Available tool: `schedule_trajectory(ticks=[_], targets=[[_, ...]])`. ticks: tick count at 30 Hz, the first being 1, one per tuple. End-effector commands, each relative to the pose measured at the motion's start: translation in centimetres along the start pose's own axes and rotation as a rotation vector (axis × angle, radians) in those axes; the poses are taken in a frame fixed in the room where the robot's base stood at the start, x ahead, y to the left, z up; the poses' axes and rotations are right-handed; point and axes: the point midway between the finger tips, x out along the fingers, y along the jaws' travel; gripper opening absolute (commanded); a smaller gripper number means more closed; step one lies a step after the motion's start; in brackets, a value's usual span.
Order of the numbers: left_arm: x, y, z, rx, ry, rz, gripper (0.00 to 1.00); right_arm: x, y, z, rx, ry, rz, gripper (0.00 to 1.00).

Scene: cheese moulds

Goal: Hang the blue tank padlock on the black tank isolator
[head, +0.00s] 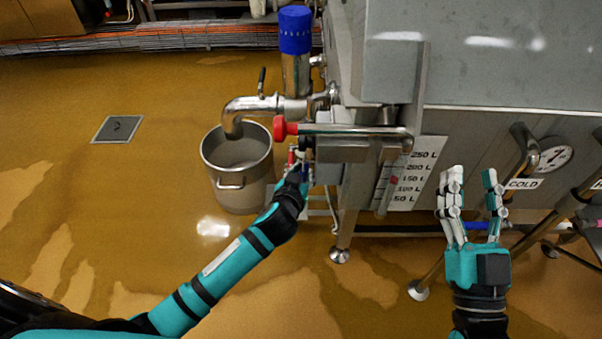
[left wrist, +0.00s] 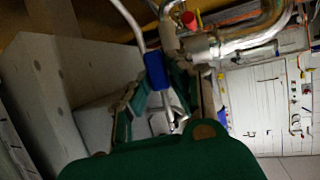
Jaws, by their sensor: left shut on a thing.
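The blue tank padlock (left wrist: 157,70) shows in the left wrist view as a small blue body with a pale metal shackle reaching up. My left gripper (left wrist: 150,100) is shut on it. In the head view my left gripper (head: 298,172) is beside the tank's lower left corner, below the red-ended handle, and mostly hides what it holds. I cannot clearly pick out the black tank isolator in either view. My right gripper (head: 471,192) is open and empty in front of the tank, its fingers pointing up the picture.
The steel tank (head: 480,70) fills the upper right. A pipe with a blue-capped valve (head: 295,35) and a red-ended handle (head: 282,128) juts out left. A steel pot (head: 236,195) stands on the floor below the pipe. The floor at left is open, with a drain cover (head: 117,129).

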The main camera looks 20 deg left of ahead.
Motion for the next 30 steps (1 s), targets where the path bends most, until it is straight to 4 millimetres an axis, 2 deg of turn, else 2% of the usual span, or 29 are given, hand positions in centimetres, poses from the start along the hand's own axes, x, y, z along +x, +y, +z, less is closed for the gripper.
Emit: schedule_trajectory(ticks=[1,8,9,15,25,30], targets=[[-0.1,0.9,0.7,-0.003,-0.011,0.020,0.00,0.0,0.0,0.1,0.000,0.000,0.000,0.40],[-0.1,1.0,0.8,-0.004,-0.012,0.021,0.00,0.0,0.0,0.1,0.001,-0.001,0.000,0.40],[-0.1,1.0,0.8,-0.004,-0.012,0.021,0.22,0.0,0.0,0.1,0.000,-0.001,0.000,0.40],[-0.1,1.0,0.8,-0.004,-0.012,0.021,0.45,0.0,0.0,0.1,0.000,-0.002,0.000,0.40],[-0.4,1.0,0.8,-0.005,-0.012,0.022,0.45,0.0,0.1,0.0,-0.002,0.000,0.001,0.40],[-2.4,0.9,0.7,-0.008,-0.008,0.021,0.45,0.0,0.1,0.0,-0.001,-0.001,0.001,0.40]])
